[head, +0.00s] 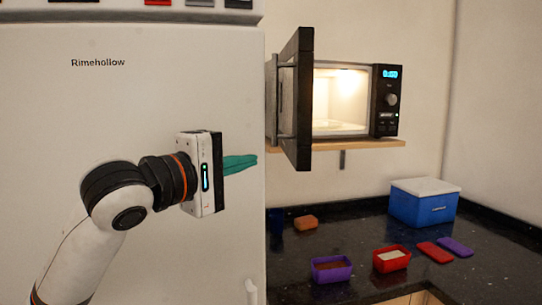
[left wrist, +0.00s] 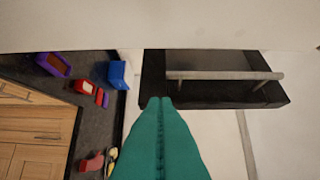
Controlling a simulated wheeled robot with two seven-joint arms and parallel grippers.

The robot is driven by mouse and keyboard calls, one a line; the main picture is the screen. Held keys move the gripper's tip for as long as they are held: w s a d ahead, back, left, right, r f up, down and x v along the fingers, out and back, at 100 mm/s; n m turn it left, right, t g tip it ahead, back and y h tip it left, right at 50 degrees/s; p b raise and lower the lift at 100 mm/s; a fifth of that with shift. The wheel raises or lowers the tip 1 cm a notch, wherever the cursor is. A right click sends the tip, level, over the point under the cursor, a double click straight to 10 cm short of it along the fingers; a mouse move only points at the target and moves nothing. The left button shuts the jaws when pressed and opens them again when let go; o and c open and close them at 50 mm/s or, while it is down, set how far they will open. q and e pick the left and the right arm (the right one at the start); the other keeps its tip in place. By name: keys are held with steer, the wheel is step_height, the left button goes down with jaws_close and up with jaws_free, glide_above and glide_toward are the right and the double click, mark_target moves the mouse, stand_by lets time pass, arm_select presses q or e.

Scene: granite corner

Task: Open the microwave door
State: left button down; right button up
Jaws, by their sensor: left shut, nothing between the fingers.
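The microwave (head: 385,100) stands on a wooden wall shelf at the right of the fridge, with its lit inside showing. Its dark door (head: 304,100) is swung open toward me, seen nearly edge-on. The door's bar handle (head: 279,100) is on the door's left face. In the left wrist view the door (left wrist: 213,95) and its grey handle (left wrist: 220,75) lie beyond the fingertips. My left gripper (head: 255,159) has teal fingers shut with nothing between them, left of the door and below its middle, apart from the handle. My right gripper is not in view.
A white fridge (head: 130,100) fills the left, behind my left arm. The wooden shelf (head: 375,143) is above a dark counter (head: 330,220). On the counter are a blue box with a white lid (head: 423,203), a purple container (head: 331,270) and a red container (head: 391,259).

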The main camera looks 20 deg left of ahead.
arm_select(q)
steer(key=p+x, duration=0.2)
steer(key=x, duration=0.6)
steer(key=shift+w+d+r+p, duration=0.1)
steer(key=shift+r+p, duration=0.05)
steer(key=shift+p, duration=0.15)
steer(key=shift+w+d, duration=0.25)
steer(key=shift+w, duration=0.45)
steer(key=w+d+p, duration=0.2)
steer(key=w+d, duration=0.2)
steer(key=d, duration=0.3)
steer(key=shift+d+p, duration=0.3)
steer(key=shift+d, duration=0.1)
